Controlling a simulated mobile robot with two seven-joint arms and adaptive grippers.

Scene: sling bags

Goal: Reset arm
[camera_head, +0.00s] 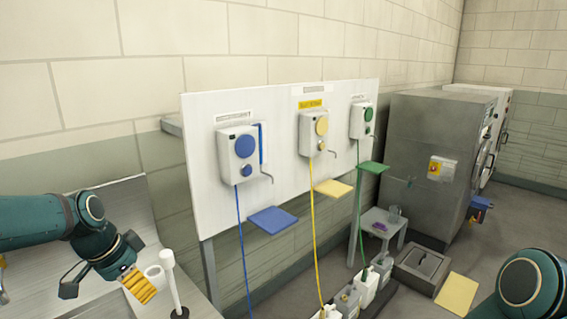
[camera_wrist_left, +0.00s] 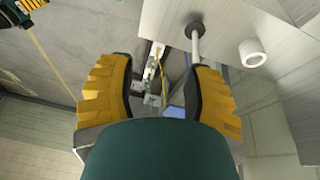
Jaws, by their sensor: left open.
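My left gripper (camera_head: 138,284) is at the lower left of the head view, over the steel counter and beside a white post (camera_head: 171,280) and a white ring-shaped piece (camera_head: 158,277). In the left wrist view its two yellow ridged fingers stand apart with nothing between them (camera_wrist_left: 163,80). My right arm (camera_head: 530,285) shows only as a teal link at the lower right of the head view. A teal and yellow part at the top left of the wrist view looks like my right gripper (camera_wrist_left: 22,12); its jaws are not clear.
A white panel (camera_head: 280,200) carries dispensers with blue, yellow and green hoses and small shelves. Jugs (camera_head: 366,285) stand on the floor below. A small grey table (camera_head: 384,222) and a grey machine (camera_head: 425,150) stand to the right. The steel counter (camera_head: 125,205) is at the left.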

